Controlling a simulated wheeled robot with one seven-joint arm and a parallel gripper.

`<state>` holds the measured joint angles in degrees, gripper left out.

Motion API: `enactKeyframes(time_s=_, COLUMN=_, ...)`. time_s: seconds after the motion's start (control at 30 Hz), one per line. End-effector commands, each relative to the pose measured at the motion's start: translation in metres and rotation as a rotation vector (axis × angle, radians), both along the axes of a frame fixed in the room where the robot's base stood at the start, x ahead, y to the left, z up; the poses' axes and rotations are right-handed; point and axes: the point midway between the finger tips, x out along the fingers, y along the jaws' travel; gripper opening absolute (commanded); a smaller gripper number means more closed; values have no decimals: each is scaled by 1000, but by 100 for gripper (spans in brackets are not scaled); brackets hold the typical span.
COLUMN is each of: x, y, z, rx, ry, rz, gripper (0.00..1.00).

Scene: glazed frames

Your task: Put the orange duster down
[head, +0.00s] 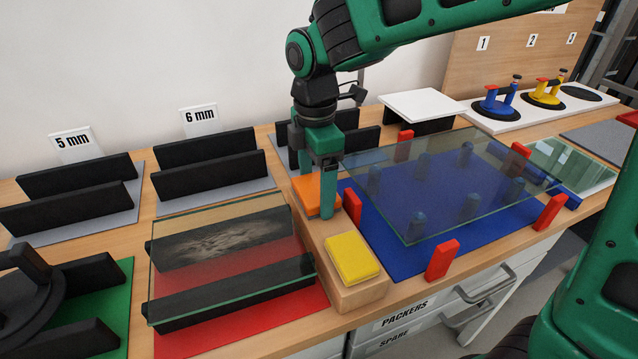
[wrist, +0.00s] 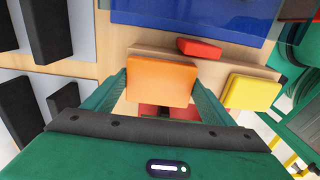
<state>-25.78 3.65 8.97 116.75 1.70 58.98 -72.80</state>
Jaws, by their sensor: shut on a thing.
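My gripper (head: 318,188) points down and is shut on the orange duster (head: 302,190), with one finger on each side of it. In the wrist view the orange duster (wrist: 160,80) shows flat and level between the green fingers. It is at the far end of a long wooden block (head: 358,297); I cannot tell whether it touches the wood or hangs just above it. A yellow duster (head: 352,258) lies on the near end of the same block, apart from the orange one.
Left of the block, a dirty glass pane (head: 215,246) lies on black rails over a red mat (head: 300,318). To the right, a clear glass pane (head: 455,180) stands on posts above a blue mat (head: 400,262), with red stops (head: 442,260) around it.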

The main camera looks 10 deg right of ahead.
Motion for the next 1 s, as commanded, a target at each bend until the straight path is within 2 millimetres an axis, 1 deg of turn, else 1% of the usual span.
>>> enactKeyframes(time_s=0.33, x=-1, y=-1, z=-13, rx=-3, ry=5, rz=-1, gripper=54)
enactKeyframes(time_s=0.37, x=-1, y=-1, z=-13, rx=-3, ry=6, rz=-1, gripper=83)
enactKeyframes(time_s=0.4, x=-1, y=-1, z=-14, rx=-3, ry=6, rz=-2, gripper=92)
enactKeyframes(time_s=0.43, x=0, y=-1, z=-14, rx=-3, ry=7, rz=-2, gripper=96)
enactKeyframes(time_s=0.83, x=-2, y=1, z=-14, rx=-3, ry=8, rz=3, gripper=96)
enactKeyframes(time_s=0.93, x=-2, y=1, z=-9, rx=-2, ry=9, rz=4, gripper=96)
enactKeyframes(time_s=1.0, x=-3, y=1, z=-2, rx=-2, ry=9, rz=5, gripper=96)
